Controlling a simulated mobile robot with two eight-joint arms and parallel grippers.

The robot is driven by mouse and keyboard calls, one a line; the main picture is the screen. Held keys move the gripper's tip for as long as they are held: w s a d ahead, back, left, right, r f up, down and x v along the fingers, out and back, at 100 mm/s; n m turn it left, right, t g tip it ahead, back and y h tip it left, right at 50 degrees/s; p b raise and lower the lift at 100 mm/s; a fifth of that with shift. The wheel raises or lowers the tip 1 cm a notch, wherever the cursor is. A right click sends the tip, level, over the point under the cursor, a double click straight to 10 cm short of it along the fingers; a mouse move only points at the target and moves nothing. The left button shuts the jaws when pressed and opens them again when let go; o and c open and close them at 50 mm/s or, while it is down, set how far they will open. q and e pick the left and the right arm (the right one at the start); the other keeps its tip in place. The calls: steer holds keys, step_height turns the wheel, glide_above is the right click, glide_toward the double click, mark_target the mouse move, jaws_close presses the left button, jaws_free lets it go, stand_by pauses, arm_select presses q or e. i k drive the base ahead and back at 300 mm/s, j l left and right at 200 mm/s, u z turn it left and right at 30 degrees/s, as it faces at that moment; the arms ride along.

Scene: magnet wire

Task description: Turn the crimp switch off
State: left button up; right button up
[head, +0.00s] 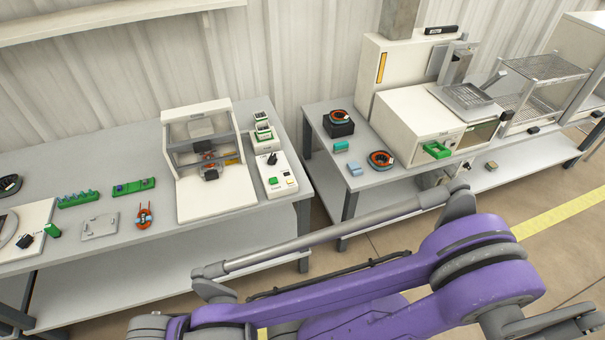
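A white control box (284,181) stands at the right end of the left table. One of my purple arms crosses the lower part of the head view, in front of the tables and well apart from the box. Neither gripper's fingertips show.
The left table (172,245) also holds green racks (134,187), a grey plate (99,227) and an orange coil (143,216). A gap separates it from the right table (337,188), which holds coils (381,160) and a large white machine (402,117).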

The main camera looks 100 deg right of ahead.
mark_target(274, 160)
steer(key=z, duration=3.1)
